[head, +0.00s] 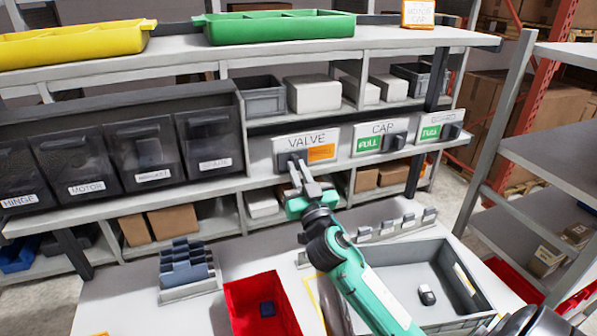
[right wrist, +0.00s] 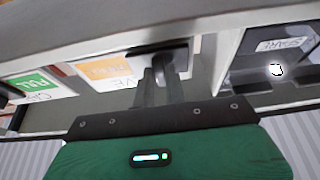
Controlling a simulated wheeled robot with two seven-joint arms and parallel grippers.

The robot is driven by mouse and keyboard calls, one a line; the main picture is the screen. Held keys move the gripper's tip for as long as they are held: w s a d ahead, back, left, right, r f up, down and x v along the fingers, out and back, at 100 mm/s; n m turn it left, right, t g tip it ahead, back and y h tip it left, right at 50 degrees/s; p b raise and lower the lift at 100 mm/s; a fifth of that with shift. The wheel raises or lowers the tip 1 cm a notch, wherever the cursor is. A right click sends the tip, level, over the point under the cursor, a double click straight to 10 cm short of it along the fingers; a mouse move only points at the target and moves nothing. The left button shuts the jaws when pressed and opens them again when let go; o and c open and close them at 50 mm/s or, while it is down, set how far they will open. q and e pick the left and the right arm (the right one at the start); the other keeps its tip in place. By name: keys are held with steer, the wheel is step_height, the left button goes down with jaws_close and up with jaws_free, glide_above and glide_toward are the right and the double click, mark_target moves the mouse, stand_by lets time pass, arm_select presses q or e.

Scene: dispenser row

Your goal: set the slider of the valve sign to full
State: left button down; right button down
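The valve sign (head: 283,144) is a white plate on the shelf front, with VALVE written on it and an orange label (head: 321,153) showing on its right half. Its dark slider (head: 284,160) sits at the left end, partly hidden by my right gripper. My right gripper (head: 299,174) reaches up from below, its fingertips at the slider. In the right wrist view the fingers (right wrist: 161,88) are close together at the dark slider knob (right wrist: 177,57). Whether they are clamped on it or only beside it cannot be made out. My left gripper is not in view.
The cap sign (head: 379,128) to the right shows green FULL with its slider at the right, as does another sign (head: 438,118). Dark labelled bins (head: 145,152) stand left. Below are a red tray (head: 240,312), a grey crate (head: 455,322) and a blue rack (head: 187,268).

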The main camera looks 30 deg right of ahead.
steer(key=d, duration=0.2)
steer(key=s+d, duration=0.1)
steer(key=d, duration=0.2)
steer(key=s+d+b, duration=0.1)
steer(key=d, duration=0.2)
steer(key=c, duration=1.4)
jaws_free()
steer(key=shift+d, duration=0.15)
steer(key=shift+c, duration=0.2)
steer(key=shift+s+f, duration=0.15)
steer(key=b+v, duration=0.6)
steer(key=v, duration=0.7)
steer(key=shift+s, duration=0.25)
